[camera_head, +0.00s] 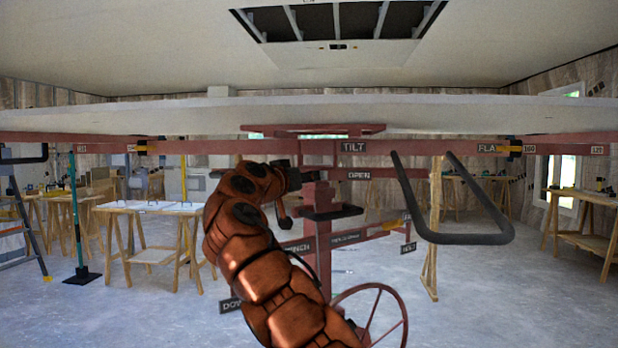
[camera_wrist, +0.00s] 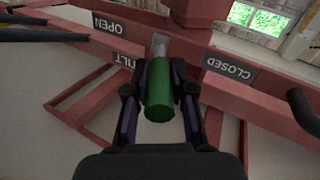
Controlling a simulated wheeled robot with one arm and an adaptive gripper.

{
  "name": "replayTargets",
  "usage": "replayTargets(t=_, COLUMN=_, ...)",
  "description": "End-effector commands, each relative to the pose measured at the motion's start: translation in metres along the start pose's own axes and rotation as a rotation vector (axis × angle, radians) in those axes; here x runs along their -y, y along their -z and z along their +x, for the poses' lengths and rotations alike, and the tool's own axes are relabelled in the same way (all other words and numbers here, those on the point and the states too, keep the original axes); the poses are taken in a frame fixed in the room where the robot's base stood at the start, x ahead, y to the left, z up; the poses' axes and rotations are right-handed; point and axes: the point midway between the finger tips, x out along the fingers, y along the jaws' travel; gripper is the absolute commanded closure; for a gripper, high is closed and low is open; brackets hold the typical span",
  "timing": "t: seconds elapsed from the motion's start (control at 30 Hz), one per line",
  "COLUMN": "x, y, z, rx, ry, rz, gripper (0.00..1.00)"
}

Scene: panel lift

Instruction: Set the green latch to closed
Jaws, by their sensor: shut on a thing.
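The green latch (camera_wrist: 160,95) shows in the wrist view as a green cylinder on a grey metal stem, between the OPEN label (camera_wrist: 110,24) and the CLOSED label (camera_wrist: 230,68). My gripper (camera_wrist: 160,100) has a dark finger on each side of the green handle and is shut on it. In the head view my orange arm reaches up to the red lift frame (camera_head: 222,146), and the wrist is beside the mast under the TILT label (camera_head: 354,146). The latch is hidden behind my arm and wrist there.
A white panel (camera_head: 450,115) lies across the lift's top. A black looped bar (camera_head: 470,238) hangs right of the mast. A spoked red wheel (camera_head: 375,310) is low beside my arm. Sawhorse tables (camera_head: 150,207) stand behind; the floor between is mostly clear.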

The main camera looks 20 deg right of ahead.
Motion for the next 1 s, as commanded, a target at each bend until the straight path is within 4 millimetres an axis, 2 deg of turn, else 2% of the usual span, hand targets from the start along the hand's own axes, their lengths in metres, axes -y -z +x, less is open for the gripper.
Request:
replayTargets(t=0.07, x=0.001, y=0.0, z=0.0, rx=0.0, ry=0.003, rz=-0.001, gripper=1.0)
replayTargets(t=0.1, x=0.001, y=0.0, z=0.0, rx=0.0, ry=0.003, rz=-0.001, gripper=0.76)
replayTargets(t=0.33, x=0.001, y=0.0, z=-0.001, rx=-0.001, ry=0.002, rz=-0.001, gripper=0.52)
replayTargets(t=0.73, x=0.001, y=0.001, z=-0.004, rx=-0.002, ry=0.002, rz=0.0, gripper=0.51)
replayTargets(t=0.87, x=0.0, y=0.002, z=-0.014, rx=-0.005, ry=0.002, rz=0.001, gripper=0.51)
replayTargets(t=1.0, x=0.0, y=0.002, z=-0.032, rx=-0.007, ry=0.001, rz=0.0, gripper=0.51)
